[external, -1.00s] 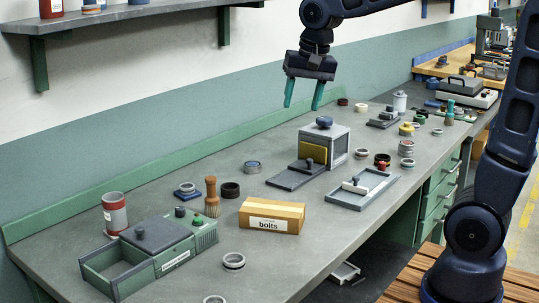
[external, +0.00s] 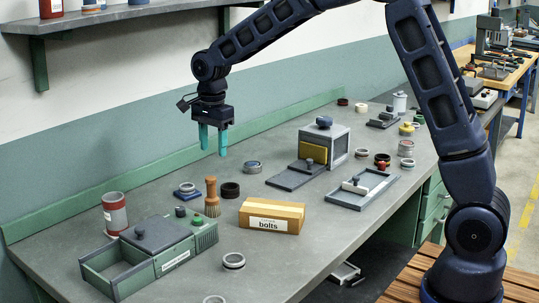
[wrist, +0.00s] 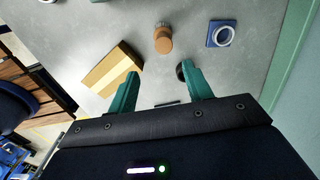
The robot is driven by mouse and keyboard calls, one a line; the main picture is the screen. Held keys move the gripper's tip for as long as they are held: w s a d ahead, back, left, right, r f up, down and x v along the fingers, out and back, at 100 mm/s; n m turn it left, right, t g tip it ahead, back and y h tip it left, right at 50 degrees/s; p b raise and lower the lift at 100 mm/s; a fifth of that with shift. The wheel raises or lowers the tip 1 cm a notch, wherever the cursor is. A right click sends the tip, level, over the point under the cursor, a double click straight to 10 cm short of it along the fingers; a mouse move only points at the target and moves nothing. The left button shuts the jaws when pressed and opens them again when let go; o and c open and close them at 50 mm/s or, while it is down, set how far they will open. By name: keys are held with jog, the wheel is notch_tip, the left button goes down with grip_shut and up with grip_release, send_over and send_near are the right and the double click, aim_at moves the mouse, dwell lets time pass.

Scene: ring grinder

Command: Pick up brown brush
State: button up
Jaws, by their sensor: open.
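The brown brush (external: 212,197) stands upright on the grey workbench in the external view, handle up and bristles down. It stands between the green box and the cardboard bolts box. In the wrist view the brush (wrist: 163,42) shows beyond the fingertips, roughly between them. My gripper (external: 213,150) hangs above the bench, pointing down with teal fingers apart, above the brush and not touching it. The gripper (wrist: 162,75) is open and empty in the wrist view.
The cardboard bolts box (external: 272,216) is right of the brush. A green box with grey lid (external: 155,233) is at its left front. A dark ring (external: 230,190) and a blue square piece with a ring (external: 187,190) stand close by. A green back ledge (external: 165,153) runs along the wall.

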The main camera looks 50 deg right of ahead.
aim_at(211, 178)
jog(key=shift+w+a+f, duration=0.15)
jog(key=shift+w+f, duration=0.25)
jog(key=shift+f, duration=0.1)
jog(key=shift+w+f+m, duration=0.15)
jog(key=shift+f+m, duration=0.15)
jog(key=shift+f, duration=0.15)
jog(key=shift+a+f, duration=0.15)
jog(key=shift+f, duration=5)
grip_shut()
jog(key=shift+r, duration=0.1)
